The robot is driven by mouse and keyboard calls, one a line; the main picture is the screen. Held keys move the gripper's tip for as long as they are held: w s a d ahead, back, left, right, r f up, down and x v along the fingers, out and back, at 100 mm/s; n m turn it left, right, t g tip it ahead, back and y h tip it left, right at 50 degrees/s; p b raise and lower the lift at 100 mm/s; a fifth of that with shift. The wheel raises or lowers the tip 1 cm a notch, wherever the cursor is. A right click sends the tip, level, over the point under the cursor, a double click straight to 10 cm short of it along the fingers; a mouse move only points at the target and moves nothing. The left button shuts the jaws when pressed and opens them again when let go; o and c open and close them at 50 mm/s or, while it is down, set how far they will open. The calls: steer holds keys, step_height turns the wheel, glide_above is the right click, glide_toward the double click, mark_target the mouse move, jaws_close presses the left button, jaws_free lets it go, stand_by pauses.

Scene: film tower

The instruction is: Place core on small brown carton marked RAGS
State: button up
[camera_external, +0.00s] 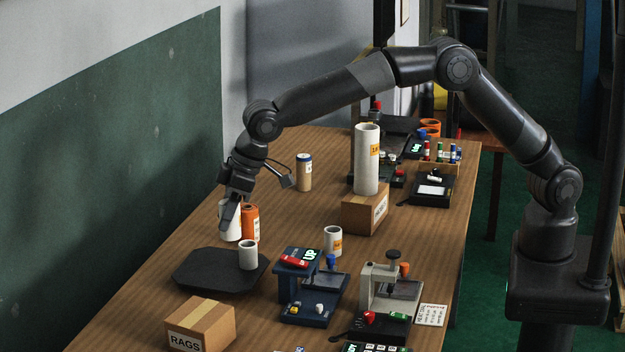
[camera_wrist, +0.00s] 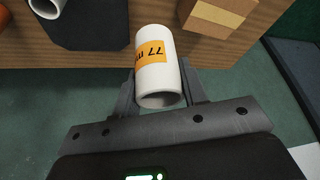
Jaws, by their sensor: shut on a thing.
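My gripper (camera_external: 229,222) is shut on a white hollow core (camera_wrist: 153,55) with an orange label reading 77. The core also shows at the gripper in the external view (camera_external: 236,229), partly hidden by a finger. It is above the table's left edge, next to an orange cylinder. A brown carton (camera_external: 201,325) marked RAGS stands at the front left, its taped top bare. A brown carton also shows at the top right of the wrist view (camera_wrist: 215,17). Another brown carton (camera_external: 363,214) stands farther back, its side lettering small, with a tall white core (camera_external: 366,160) on top.
A blue device (camera_external: 306,285), a grey device (camera_external: 388,288) and another white core (camera_external: 333,241) stand to the right. A tan can (camera_external: 304,172) stands behind.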

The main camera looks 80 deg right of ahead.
steer(key=a+f, duration=0.2)
steer(key=a, duration=0.1)
steer(key=a+f, duration=0.2)
steer(key=a, duration=0.2)
steer(key=a+f, duration=0.3)
steer(key=a, duration=0.1)
steer(key=shift+s+a, duration=0.15)
steer(key=shift+s, duration=0.05)
steer(key=shift+f, duration=1.9)
steer(key=shift+f, duration=0.15)
steer(key=o, duration=1)
steer(key=shift+c, duration=0.2)
steer(key=v, duration=1.2)
steer(key=shift+r, duration=0.25)
